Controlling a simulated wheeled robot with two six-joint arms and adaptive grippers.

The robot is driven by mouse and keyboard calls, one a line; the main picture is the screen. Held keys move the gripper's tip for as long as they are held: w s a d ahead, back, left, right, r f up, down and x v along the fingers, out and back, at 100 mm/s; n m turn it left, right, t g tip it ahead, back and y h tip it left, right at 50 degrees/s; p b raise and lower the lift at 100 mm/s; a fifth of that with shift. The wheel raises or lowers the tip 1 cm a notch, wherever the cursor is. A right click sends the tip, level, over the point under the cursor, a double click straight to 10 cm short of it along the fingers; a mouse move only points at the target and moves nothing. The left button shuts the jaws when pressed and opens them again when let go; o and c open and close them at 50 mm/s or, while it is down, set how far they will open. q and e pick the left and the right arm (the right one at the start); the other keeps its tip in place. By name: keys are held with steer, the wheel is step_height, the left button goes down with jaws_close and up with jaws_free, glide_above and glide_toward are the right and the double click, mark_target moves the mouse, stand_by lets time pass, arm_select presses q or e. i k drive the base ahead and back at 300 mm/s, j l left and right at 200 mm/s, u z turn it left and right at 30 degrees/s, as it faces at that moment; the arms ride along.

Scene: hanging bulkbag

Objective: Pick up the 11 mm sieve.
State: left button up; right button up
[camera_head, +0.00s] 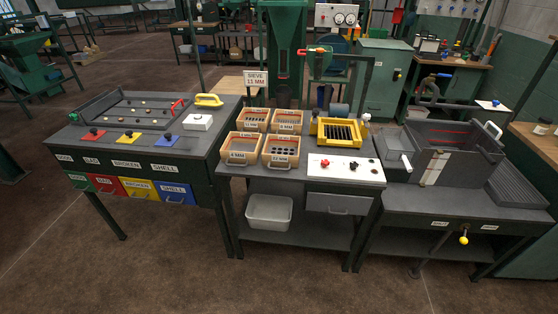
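Several wooden-framed sieves stand in a two-by-two group on the middle table. The back-left sieve (252,116) has a small label that seems to read 11 MM, though the print is blurred. The other sieves are the back-right sieve (287,117), the front-left sieve (239,144) and the front-right sieve (281,149), whose label looks like 12 MM. A sign (256,79) behind them reads SIEVE 11 MM. Neither of my grippers is in view.
A yellow-framed machine (340,132) and a white control panel (345,171) sit right of the sieves. A sorting table (150,148) with coloured drawers stands left, a grey machine (447,152) right. A white bin (269,212) is on the lower shelf. The front floor is clear.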

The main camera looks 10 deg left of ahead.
mark_target(253, 122)
steer(key=i+j, duration=0.2)
steer(key=j, duration=0.15)
steer(key=i+j, duration=0.25)
steer(key=j, duration=0.15)
steer(key=i+j, duration=0.2)
steer(key=j, duration=0.15)
steer(key=i+j, duration=0.2)
steer(key=j, duration=0.15)
